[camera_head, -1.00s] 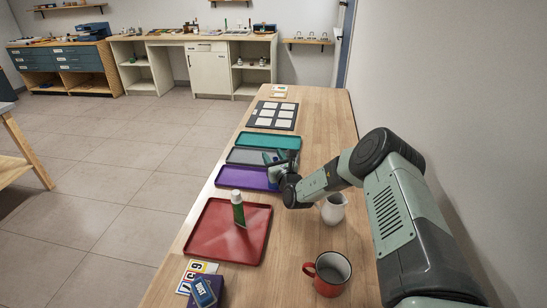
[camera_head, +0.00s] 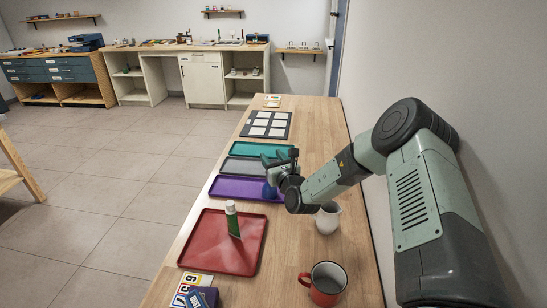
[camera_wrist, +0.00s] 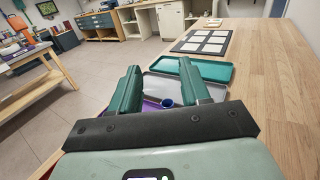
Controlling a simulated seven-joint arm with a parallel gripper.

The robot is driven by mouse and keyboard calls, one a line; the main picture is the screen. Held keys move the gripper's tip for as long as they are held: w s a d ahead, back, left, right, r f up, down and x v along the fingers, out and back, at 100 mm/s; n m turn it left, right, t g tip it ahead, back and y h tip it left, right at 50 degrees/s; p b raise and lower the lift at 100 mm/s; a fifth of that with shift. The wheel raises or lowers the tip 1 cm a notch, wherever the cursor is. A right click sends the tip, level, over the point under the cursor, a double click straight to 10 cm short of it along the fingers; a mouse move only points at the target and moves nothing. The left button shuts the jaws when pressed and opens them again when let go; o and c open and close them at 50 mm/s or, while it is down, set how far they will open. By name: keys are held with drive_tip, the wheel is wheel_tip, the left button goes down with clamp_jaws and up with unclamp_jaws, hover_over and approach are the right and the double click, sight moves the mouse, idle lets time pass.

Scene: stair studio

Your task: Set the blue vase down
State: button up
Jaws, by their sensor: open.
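The blue vase (camera_head: 269,190) is at the right part of the purple tray (camera_head: 230,188) and looks upright there, partly hidden by my gripper. In the wrist view a small part of the blue vase (camera_wrist: 167,102) shows low between the two green fingers. My gripper (camera_head: 279,157) is open, with its fingers spread and nothing held between them. It is above and close to the vase; whether a finger touches it I cannot tell. The wrist view shows the spread fingers of my gripper (camera_wrist: 159,68) pointing along the table.
A grey tray (camera_head: 235,167) and a teal tray (camera_head: 240,149) lie beyond. A red tray (camera_head: 210,250) holds a green-and-white tube (camera_head: 233,220). A white pitcher (camera_head: 327,220) and red mug (camera_head: 326,284) stand at right. The wall borders the table's right side.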

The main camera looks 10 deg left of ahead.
drive_tip(key=shift+r, duration=0.45)
drive_tip(key=s+a+r+n+g+y, duration=0.2)
drive_tip(key=s+r+n+y, duration=0.1)
drive_tip(key=r+n, duration=0.25)
drive_tip(key=s+a+r+n+g+y, duration=0.3)
drive_tip(key=r+n, duration=0.1)
drive_tip(key=r, duration=0.3)
drive_tip(key=s+r+n+g, duration=0.95)
drive_tip(key=s+n, duration=0.25)
drive_tip(key=s, duration=0.3)
drive_tip(key=s+d+r+n+t+h, duration=0.2)
drive_tip(key=s+d+n+h, duration=0.2)
drive_tip(key=s+d+h, duration=0.3)
drive_tip(key=s+d+r+n+t+h, duration=0.2)
drive_tip(key=s+d+h, duration=0.6)
drive_tip(key=s+d, duration=0.8)
drive_tip(key=d+r+n, duration=0.1)
drive_tip(key=d+n, duration=0.1)
drive_tip(key=d, duration=0.1)
drive_tip(key=shift+s+d+n, duration=0.3)
drive_tip(key=shift+s+n, duration=0.05)
drive_tip(key=shift+r+t, duration=0.15)
drive_tip(key=shift+t, duration=0.1)
